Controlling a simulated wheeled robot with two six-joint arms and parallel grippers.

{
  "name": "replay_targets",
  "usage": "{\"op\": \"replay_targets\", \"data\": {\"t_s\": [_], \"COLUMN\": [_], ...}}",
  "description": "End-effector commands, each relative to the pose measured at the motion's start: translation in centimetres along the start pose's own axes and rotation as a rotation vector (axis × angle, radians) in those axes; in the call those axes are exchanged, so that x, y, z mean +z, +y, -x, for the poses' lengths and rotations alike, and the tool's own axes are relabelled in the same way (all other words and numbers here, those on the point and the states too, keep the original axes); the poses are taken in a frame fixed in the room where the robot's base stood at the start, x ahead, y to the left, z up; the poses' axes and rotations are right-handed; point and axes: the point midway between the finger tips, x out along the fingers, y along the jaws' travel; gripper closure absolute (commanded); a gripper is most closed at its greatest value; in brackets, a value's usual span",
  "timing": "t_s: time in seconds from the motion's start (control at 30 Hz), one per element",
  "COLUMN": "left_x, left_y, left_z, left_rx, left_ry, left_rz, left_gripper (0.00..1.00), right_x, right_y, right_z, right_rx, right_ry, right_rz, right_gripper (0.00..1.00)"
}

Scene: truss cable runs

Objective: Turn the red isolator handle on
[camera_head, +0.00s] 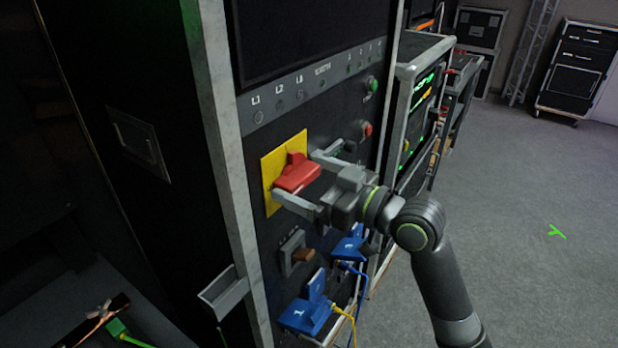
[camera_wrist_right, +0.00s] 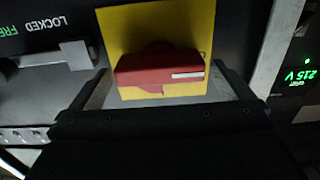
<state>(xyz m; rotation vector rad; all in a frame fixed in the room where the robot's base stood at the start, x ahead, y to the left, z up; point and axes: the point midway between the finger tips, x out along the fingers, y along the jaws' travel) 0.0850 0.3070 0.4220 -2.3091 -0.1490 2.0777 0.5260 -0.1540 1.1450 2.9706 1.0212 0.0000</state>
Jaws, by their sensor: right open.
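The red isolator handle (camera_head: 298,174) sits on a yellow square plate (camera_head: 270,171) on the front of the black rack panel. In the right wrist view the red handle (camera_wrist_right: 158,71) lies crosswise on the yellow plate (camera_wrist_right: 190,22), with a white mark at its right end. My right gripper (camera_head: 294,176) is open at the handle, with one finger on either side of it. In the wrist view the fingers of my right gripper (camera_wrist_right: 165,92) stand apart near the two ends of the handle; I cannot tell whether they touch it. My left gripper is not in view.
Below the handle are a grey lever with a brown end (camera_head: 298,254) and blue connectors (camera_head: 306,314) with blue and yellow cables. Green (camera_head: 373,85) and red (camera_head: 367,129) buttons sit to the upper right. Open grey floor (camera_head: 540,200) lies to the right.

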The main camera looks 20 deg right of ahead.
Motion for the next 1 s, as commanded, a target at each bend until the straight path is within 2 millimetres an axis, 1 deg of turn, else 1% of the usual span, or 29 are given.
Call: {"op": "replay_targets", "data": {"t_s": [0.23, 0.27, 0.5, 0.57, 0.77, 1.0], "left_x": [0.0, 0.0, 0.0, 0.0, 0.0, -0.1], "left_y": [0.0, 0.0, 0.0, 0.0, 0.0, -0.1], "left_z": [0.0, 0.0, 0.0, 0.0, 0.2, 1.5], "left_rx": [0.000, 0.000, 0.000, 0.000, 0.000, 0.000], "left_ry": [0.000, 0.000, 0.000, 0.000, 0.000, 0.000], "left_rz": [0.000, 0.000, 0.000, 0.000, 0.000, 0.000], "left_gripper": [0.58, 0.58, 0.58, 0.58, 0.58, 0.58], "right_x": [0.0, 0.0, 0.0, 0.0, -0.1, -0.3], "right_y": [0.0, 0.0, 0.0, 0.0, 0.0, 0.1], "right_z": [-0.1, -0.1, 0.0, 0.0, 0.0, 0.0], "right_rx": [0.000, 0.000, 0.000, 0.000, 0.000, 0.000], "right_ry": [0.000, 0.000, 0.000, 0.000, 0.000, -0.002], "right_rz": [0.000, 0.000, 0.000, 0.000, -0.014, -0.109], "right_gripper": [0.00, 0.03, 0.34, 0.41, 0.41, 0.41]}}
